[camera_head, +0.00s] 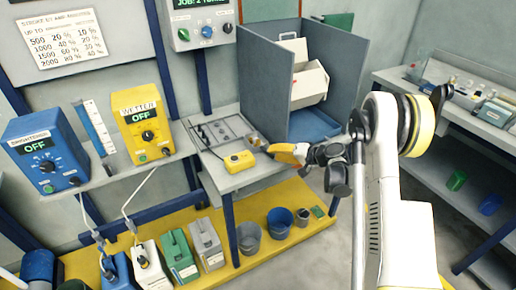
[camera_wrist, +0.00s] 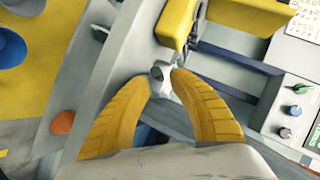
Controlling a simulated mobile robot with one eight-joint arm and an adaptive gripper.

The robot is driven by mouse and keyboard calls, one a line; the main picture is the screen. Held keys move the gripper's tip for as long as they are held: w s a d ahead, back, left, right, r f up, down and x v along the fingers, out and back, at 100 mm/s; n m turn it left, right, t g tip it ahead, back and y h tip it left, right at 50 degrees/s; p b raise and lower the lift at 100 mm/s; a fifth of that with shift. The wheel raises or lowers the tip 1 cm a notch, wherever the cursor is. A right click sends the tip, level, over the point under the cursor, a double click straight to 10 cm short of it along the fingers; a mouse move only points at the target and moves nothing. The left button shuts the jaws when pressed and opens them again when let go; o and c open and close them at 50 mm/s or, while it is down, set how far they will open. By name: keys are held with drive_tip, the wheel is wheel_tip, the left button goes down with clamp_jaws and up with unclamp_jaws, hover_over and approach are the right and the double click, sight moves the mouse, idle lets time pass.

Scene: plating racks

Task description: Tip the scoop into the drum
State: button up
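My gripper (camera_head: 300,153) is over the right edge of the small grey table, in front of the booth. In the wrist view its two yellow fingers (camera_wrist: 165,80) curve inward with a narrow gap between the tips. A small grey part (camera_wrist: 160,72) shows at that gap; I cannot tell whether it is held or lies beyond. I cannot make out the scoop for certain. No drum is clearly identifiable. A white tilted box-like vessel (camera_head: 309,85) stands inside the blue-grey booth (camera_head: 265,78), behind my gripper.
A yellow button box (camera_head: 240,161) lies on the table (camera_head: 222,180). A grey bucket (camera_head: 249,238) and a blue bucket (camera_head: 280,222) stand on the yellow platform below. The blue Brightener unit (camera_head: 44,150) and yellow Wetter unit (camera_head: 143,125) are at left. A bench (camera_head: 440,100) is at right.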

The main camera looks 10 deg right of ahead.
sight(261, 148)
drive_tip(key=b+x, duration=0.2)
drive_tip(key=x, duration=0.3)
drive_tip(key=shift+w+d, duration=0.15)
drive_tip(key=shift+d, duration=0.1)
drive_tip(key=shift+r, duration=0.1)
drive_tip(key=shift+c, duration=0.5)
clamp_jaws()
